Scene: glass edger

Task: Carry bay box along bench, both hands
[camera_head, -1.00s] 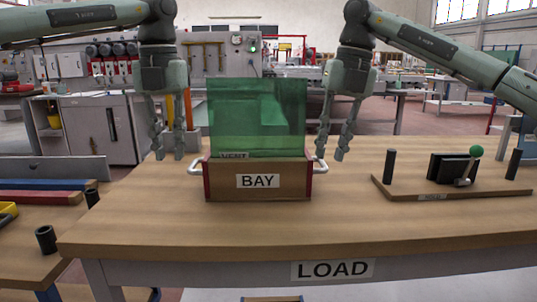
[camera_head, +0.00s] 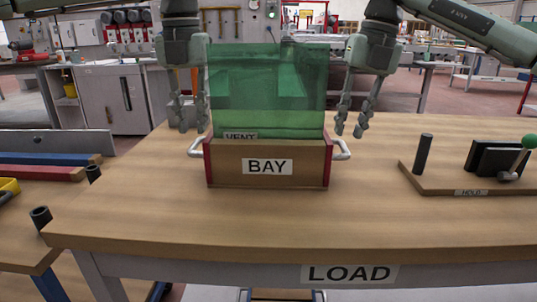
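The wooden bay box (camera_head: 225,170), with a BAY label and red ends, stands on the wooden bench (camera_head: 290,222). A green transparent glass pane (camera_head: 268,90) stands upright in it, with a VENT label low behind the glass. A white handle (camera_head: 196,148) sticks out at the left end and another handle (camera_head: 342,150) at the right. My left gripper (camera_head: 190,127) hangs open, fingers down, just above the left handle, partly beside the pane. My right gripper (camera_head: 350,130) hangs open above the right handle. Neither visibly grips a handle.
A HOLD board (camera_head: 440,182) with a dark post (camera_head: 423,153), a black block and a green-knobbed lever stands to the right. A lower side table (camera_head: 25,240) with coloured bars is at left. The bench front, marked LOAD, is clear.

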